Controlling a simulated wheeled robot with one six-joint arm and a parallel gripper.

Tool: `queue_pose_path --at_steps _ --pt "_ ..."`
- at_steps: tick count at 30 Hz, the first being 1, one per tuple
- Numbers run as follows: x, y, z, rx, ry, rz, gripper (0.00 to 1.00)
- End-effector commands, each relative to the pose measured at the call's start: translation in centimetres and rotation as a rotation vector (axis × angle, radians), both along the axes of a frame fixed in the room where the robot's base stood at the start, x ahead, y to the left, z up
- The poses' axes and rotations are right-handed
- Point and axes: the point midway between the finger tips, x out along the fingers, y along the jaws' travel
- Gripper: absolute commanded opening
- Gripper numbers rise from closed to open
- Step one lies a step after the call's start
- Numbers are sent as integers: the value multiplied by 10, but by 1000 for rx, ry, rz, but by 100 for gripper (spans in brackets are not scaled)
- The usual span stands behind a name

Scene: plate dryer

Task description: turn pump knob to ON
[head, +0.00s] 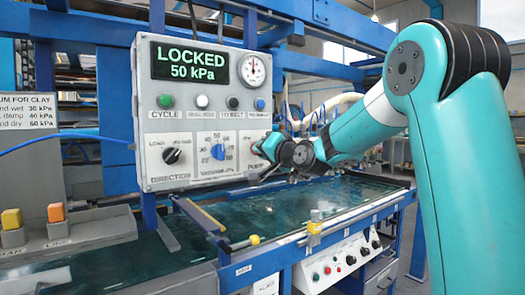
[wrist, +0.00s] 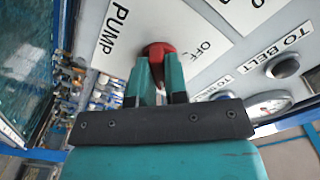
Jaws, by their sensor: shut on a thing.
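The red pump knob (wrist: 158,49) shows in the wrist view on a white plate marked PUMP and OFF. My gripper (wrist: 158,72) is shut on the knob, with one teal finger on each side of it. In the head view my gripper (head: 266,149) is at the lower right of the grey control panel (head: 205,112). There it hides most of the knob and part of its label. The word ON does not show in the wrist view. The display (head: 191,64) reads LOCKED, 50 kPa.
The direction knob (head: 171,155) and the blue vacuum knob (head: 218,152) are left of my gripper. Several push buttons (head: 202,101) and a dial gauge (head: 254,70) are above. A glass-topped table (head: 290,205) lies below the panel. A blue post (head: 150,209) stands below the panel's left side.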

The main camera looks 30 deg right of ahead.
Motion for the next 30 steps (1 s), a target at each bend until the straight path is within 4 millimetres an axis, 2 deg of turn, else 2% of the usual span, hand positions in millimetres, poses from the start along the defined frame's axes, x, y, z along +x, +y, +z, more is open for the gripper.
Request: queue_pose_path --at_steps 1,2,3,5,13,17,20,30 --pt "0 1 -2 5 4 1 0" --pt "0 1 -2 4 4 1 18" --pt "0 1 -2 4 4 2 28" --pt "0 1 -2 3 4 2 39" --pt "-1 0 -1 1 1 0 39" --pt "-10 -1 -1 2 1 0 39" --pt "-27 -2 -2 0 0 -3 39" --pt "-114 -5 -3 0 1 -6 39"
